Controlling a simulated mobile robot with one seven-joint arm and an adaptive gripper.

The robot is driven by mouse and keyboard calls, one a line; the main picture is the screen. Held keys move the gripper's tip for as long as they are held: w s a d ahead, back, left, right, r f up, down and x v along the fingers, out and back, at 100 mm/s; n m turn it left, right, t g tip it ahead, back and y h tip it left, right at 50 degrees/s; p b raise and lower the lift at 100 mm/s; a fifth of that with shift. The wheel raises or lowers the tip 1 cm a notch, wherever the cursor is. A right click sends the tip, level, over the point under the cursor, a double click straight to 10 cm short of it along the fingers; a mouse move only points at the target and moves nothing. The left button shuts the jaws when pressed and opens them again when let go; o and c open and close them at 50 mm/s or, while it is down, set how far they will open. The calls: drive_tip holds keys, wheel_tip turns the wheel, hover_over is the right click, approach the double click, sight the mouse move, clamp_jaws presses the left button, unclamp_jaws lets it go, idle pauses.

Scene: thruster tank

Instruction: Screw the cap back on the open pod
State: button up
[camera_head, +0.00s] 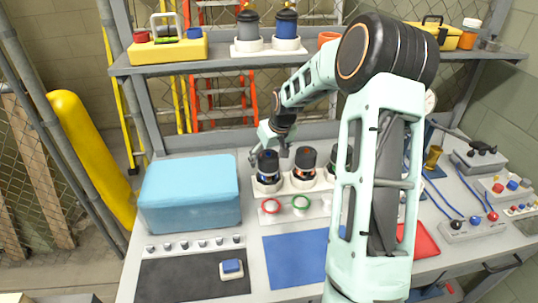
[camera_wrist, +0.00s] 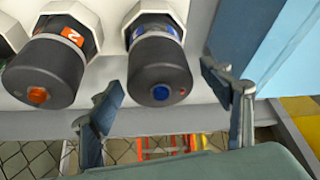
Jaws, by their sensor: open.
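My gripper (camera_head: 268,156) is open at the left end of the pod row. In the wrist view its two fingers (camera_wrist: 160,84) stand apart on either side of a dark pod top (camera_wrist: 160,72) with a blue button and blue label. I cannot tell whether they touch it. This pod (camera_head: 267,168) stands upright in a white holder. Beside it is a dark pod (camera_head: 305,161) with an orange button, labelled 2 in the wrist view (camera_wrist: 45,72). A third pod (camera_head: 341,158) is partly hidden by my arm. I cannot tell which pod is open, and no loose cap is clear.
A blue box (camera_head: 190,193) stands close left of the pods. A blue mat (camera_head: 293,260) is bare. Two canisters (camera_head: 286,23) stand on the shelf (camera_head: 225,62) above. Cables lie at right.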

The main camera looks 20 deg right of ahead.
drive_tip(key=c, duration=1.2)
drive_tip(key=o, duration=0.4)
drive_tip(key=c, duration=0.4)
drive_tip(key=shift+f+b, duration=0.1)
drive_tip(key=shift+b, duration=0.25)
drive_tip(key=shift+m+h+b, duration=0.8)
drive_tip(key=shift+m+b, duration=1.1)
drive_tip(key=shift+b, duration=0.2)
